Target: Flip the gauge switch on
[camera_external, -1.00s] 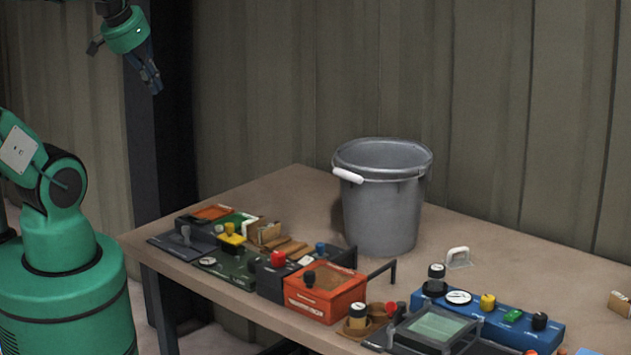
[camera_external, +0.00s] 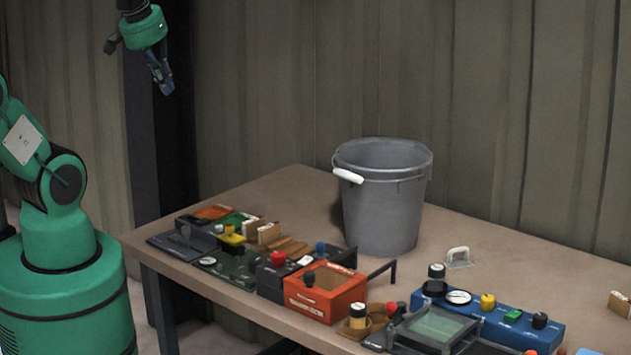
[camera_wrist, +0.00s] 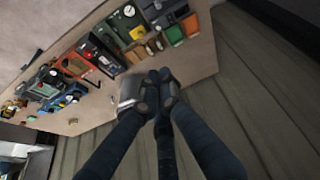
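Two panels carry a round white dial. One is a dark green panel (camera_external: 228,264) near the table's left front corner, with a red knob beside it. The other is a long blue box (camera_external: 515,324) at right, with black, yellow and green controls. I cannot tell which is the gauge named in the task, and switch positions are too small to read. The dark green panel also shows in the wrist view (camera_wrist: 131,25). My gripper (camera_external: 166,88) hangs in the air, left of and above the table, away from every panel. Its fingers (camera_wrist: 157,85) look together and empty.
A grey bucket (camera_external: 385,215) with a white grip stands at the table's back. A white handle (camera_external: 458,254) sits behind the blue box. The tabletop (camera_external: 290,195) left of the bucket is clear.

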